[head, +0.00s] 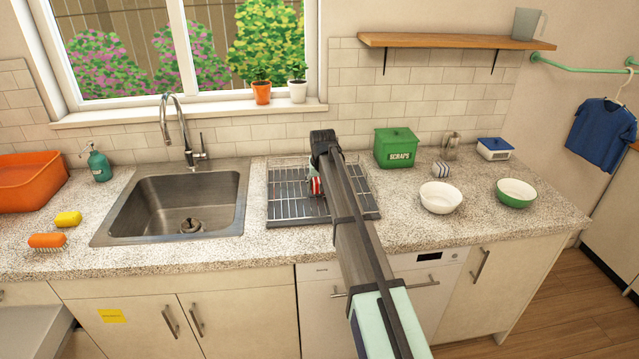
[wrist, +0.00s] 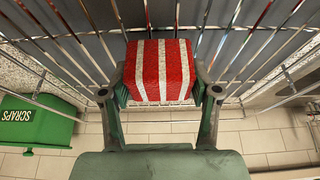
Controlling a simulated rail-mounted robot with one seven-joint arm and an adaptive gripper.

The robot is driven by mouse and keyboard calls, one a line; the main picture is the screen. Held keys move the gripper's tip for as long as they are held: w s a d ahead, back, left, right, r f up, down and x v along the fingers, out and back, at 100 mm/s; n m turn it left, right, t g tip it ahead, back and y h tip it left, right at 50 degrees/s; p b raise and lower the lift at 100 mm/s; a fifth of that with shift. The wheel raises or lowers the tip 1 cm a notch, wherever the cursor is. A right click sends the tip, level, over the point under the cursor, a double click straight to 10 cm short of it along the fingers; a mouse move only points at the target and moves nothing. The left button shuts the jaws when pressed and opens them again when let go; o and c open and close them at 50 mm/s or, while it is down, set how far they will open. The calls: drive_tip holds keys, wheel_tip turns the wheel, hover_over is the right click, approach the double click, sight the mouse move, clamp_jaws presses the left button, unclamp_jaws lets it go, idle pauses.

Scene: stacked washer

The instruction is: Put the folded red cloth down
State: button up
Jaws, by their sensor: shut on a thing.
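The folded red cloth, with white stripes, shows in the wrist view (wrist: 161,70) between my fingers. In the head view a small part of the red cloth (head: 316,187) shows beside my arm, over the dish rack (head: 287,192). My gripper (wrist: 160,92) is shut on the cloth, one finger on each side. In the head view my arm hides most of the gripper. The rack's wires and dark tray lie behind the cloth in the wrist view; whether the cloth touches them I cannot tell.
The sink (head: 178,205) is left of the rack. The counter between rack and white bowl is mostly clear.

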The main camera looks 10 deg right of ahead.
drive_tip(key=shift+f, duration=0.2)
drive_tip(key=o, duration=1)
drive_tip(key=shift+r, duration=0.1)
drive_tip(key=shift+r, duration=0.2)
drive_tip(key=b+v, duration=0.2)
drive_tip(key=v, duration=1)
drive_tip(key=shift+f, duration=0.1)
